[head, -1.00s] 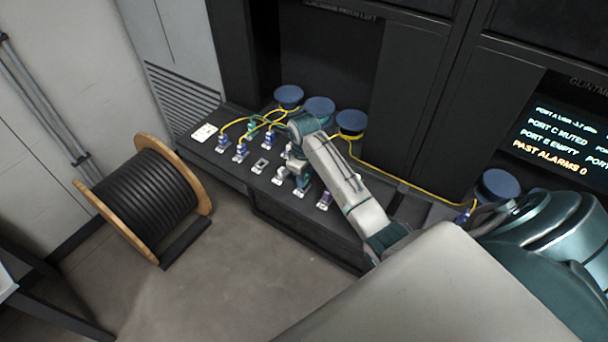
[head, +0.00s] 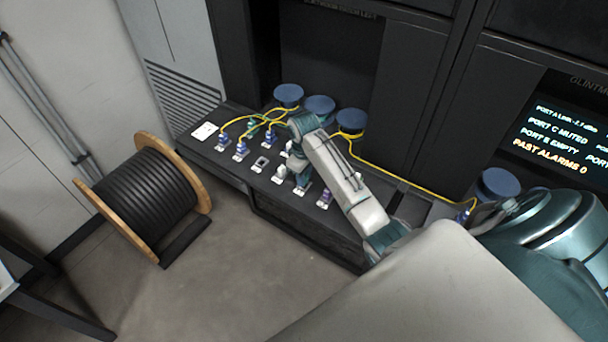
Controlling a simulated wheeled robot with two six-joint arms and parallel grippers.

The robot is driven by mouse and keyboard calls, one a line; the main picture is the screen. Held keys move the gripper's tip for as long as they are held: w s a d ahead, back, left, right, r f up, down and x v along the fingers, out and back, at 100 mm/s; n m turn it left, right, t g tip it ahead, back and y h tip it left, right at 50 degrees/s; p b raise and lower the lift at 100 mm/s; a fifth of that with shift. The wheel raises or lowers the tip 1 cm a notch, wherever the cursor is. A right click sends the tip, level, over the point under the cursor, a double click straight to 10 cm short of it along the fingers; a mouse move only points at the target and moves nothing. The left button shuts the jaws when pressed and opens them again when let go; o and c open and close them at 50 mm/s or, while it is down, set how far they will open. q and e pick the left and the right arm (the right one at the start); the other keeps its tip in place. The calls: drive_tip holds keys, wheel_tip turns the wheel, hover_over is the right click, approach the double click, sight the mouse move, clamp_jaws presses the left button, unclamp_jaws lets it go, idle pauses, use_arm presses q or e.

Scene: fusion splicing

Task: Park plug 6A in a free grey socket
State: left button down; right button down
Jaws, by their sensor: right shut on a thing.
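A blue plug (head: 464,214) on a yellow cable is at the right end of the bench, at the tip of my right gripper (head: 482,214). The right gripper is shut on it; the jaws are small and partly hidden by my arm. The plug's label cannot be read. A grey socket (head: 260,164) on the bench panel looks empty.
Several blue plugs (head: 240,153) with yellow cables stand on the panel's left. A purple connector (head: 325,198) is right of my left gripper. Blue round pots (head: 288,95) line the back, another (head: 498,184) at right. A cable reel (head: 150,200) stands on the floor.

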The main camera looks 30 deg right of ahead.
drive_tip(key=shift+f, duration=0.5)
idle(0.3)
drive_tip(key=c, duration=1.1)
unclamp_jaws()
